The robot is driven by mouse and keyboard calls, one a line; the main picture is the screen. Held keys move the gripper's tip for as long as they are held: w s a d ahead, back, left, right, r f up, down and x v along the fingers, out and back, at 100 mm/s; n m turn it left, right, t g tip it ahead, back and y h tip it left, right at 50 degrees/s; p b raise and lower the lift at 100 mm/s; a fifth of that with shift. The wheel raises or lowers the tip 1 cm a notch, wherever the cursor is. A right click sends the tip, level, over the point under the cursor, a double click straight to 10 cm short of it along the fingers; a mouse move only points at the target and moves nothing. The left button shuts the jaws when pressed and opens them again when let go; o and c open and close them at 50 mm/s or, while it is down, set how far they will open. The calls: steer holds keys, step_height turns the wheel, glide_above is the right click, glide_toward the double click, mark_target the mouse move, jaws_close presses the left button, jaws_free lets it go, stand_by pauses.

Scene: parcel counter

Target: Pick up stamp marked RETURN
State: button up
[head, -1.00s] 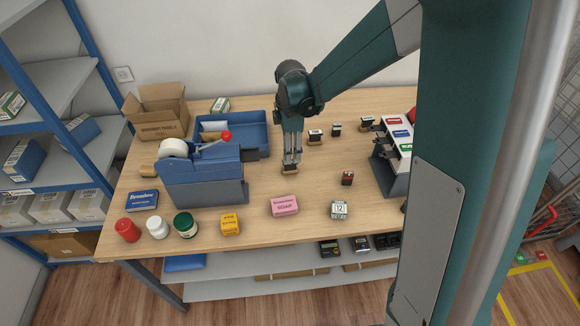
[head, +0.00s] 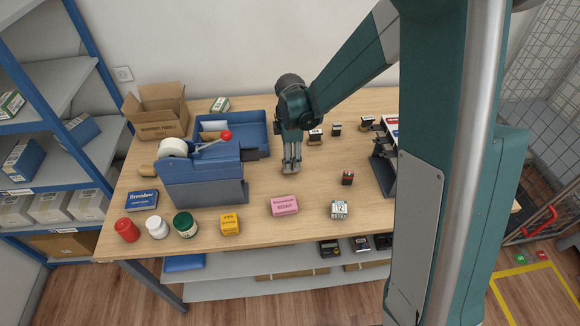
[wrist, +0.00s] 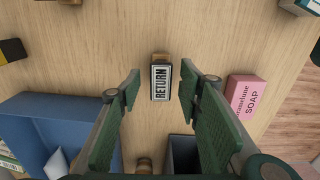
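The stamp marked RETURN (wrist: 161,82) stands on the wooden counter in the wrist view, its white label with black letters facing the camera. My gripper (wrist: 160,92) is open, with one green-padded finger on each side of the stamp and a gap on both sides. The fingers do not appear to touch it. In the head view my gripper (head: 291,168) points down at the middle of the counter, and its fingers hide the stamp.
A pink soap box (head: 284,206) lies in front of the gripper. A blue tape dispenser (head: 205,178) and a blue tray (head: 258,130) are to the left.

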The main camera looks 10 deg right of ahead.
steer(key=shift+f, duration=1.7)
steer(key=c, duration=1)
